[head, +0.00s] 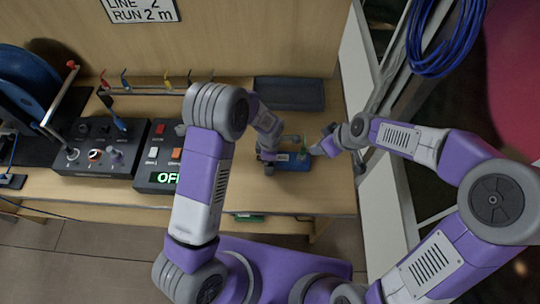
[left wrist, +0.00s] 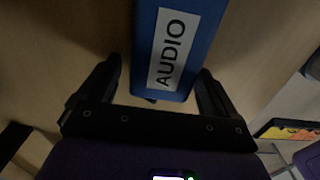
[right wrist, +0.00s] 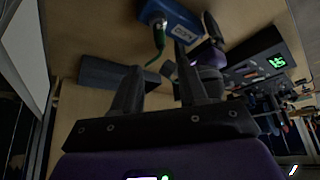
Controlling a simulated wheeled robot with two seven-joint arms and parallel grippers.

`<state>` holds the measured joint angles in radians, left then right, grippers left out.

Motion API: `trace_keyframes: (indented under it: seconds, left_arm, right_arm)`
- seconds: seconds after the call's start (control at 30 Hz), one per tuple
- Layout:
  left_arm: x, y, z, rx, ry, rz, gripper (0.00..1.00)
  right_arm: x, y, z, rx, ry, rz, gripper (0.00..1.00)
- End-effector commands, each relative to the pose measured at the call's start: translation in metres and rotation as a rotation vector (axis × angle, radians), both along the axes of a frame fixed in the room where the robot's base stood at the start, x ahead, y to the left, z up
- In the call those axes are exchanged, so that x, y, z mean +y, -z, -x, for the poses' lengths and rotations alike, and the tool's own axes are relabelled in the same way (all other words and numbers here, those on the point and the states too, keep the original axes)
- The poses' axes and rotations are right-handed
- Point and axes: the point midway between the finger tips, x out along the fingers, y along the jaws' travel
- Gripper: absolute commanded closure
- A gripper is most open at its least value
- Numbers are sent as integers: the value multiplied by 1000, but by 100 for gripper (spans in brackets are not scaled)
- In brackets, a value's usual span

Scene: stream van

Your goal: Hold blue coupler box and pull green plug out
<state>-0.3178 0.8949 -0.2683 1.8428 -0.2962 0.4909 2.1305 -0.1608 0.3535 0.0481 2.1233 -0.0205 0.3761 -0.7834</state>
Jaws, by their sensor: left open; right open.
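The blue coupler box (head: 296,163) lies on the bench in the head view. In the left wrist view the box (left wrist: 178,45), labelled AUDIO, stands between the fingers of my open left gripper (left wrist: 158,68), with a gap visible on at least one side. The green plug (right wrist: 159,32) sits at the end of the box (right wrist: 183,24) in the right wrist view, with a green cable trailing from it. My right gripper (right wrist: 157,58) is open and empty, short of the plug, its fingers pointing toward it. In the head view the grippers partly hide box and plug.
A dark tray (head: 290,94) lies behind the box. Control panels (head: 160,150) with switches and a lit green display stand to the left. A rack of coloured hooks (head: 160,85) and a blue reel (head: 28,75) are farther left. Blue cable (head: 445,40) hangs at right.

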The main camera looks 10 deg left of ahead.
Motion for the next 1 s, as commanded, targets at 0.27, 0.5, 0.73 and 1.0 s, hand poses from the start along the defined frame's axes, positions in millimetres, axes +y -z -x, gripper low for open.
trace_keyframes:
  seconds: [0.27, 0.5, 0.73, 1.0]
  left_arm:
    - [0, 0, 0, 0, 0, 0, 25]
    - [0, 0, 0, 0, 0, 0, 62]
    - [0, 0, 0, 0, 0, 0, 74]
    - [0, 0, 0, -1, 0, 0, 74]
  right_arm:
    - [0, 0, 0, 0, 0, 0, 57]
    - [0, 0, 0, 0, 0, 0, 57]
    - [3, 0, -2, 13, -7, 8, 49]
    - [29, -4, -19, 161, -43, 135, 49]
